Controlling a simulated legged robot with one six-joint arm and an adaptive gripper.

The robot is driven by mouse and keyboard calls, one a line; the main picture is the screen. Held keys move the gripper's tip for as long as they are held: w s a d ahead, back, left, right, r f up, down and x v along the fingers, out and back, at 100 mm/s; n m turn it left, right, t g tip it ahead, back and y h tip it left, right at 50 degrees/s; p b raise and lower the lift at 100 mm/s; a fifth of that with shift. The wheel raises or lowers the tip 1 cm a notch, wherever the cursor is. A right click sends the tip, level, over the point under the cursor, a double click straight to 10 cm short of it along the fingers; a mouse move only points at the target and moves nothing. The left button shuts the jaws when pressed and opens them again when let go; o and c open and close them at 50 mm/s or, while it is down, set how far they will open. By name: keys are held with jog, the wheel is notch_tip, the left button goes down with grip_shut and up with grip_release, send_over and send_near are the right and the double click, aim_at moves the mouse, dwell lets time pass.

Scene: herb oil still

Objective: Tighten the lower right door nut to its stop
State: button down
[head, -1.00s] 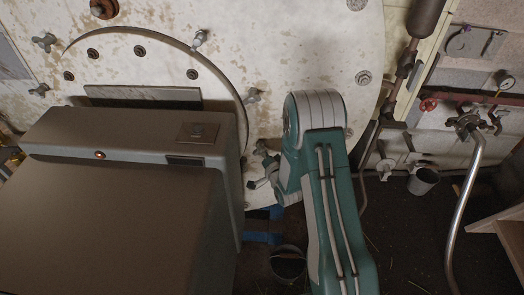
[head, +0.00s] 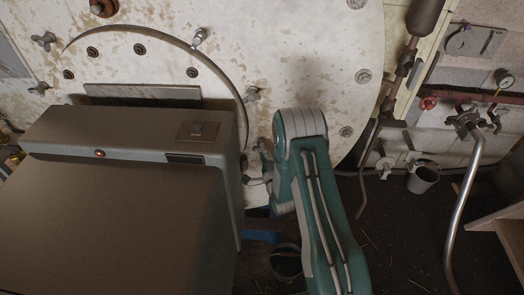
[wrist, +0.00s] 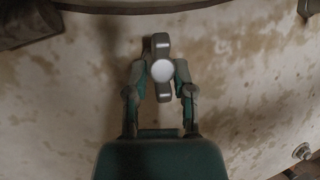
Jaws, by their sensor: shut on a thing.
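In the wrist view a grey wing nut (wrist: 162,44) with a pale round centre stands upright, one wing up and one down, in front of the stained white door plate. My gripper (wrist: 162,72) has a finger on each side of it and is shut on the nut. In the head view my gripper (head: 256,178) is small at the lower right of the round door (head: 150,62), beside my green arm. The nut in its jaws cannot be made out clearly there.
Other wing nuts sit around the door rim, at the right (head: 252,94), top right (head: 199,38) and left (head: 44,41). A metal cup (head: 423,178), red valve handle (head: 428,103) and bent pipe (head: 463,215) are at the right. Dark floor lies below.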

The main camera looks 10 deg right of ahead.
jog(key=shift+s+d+f+m, duration=0.1)
jog(key=shift+f+m, duration=0.2)
jog(key=shift+c, duration=2.4)
grip_release()
jog(key=shift+r, duration=0.1)
jog(key=v, duration=0.7)
jog(key=shift+s, duration=0.15)
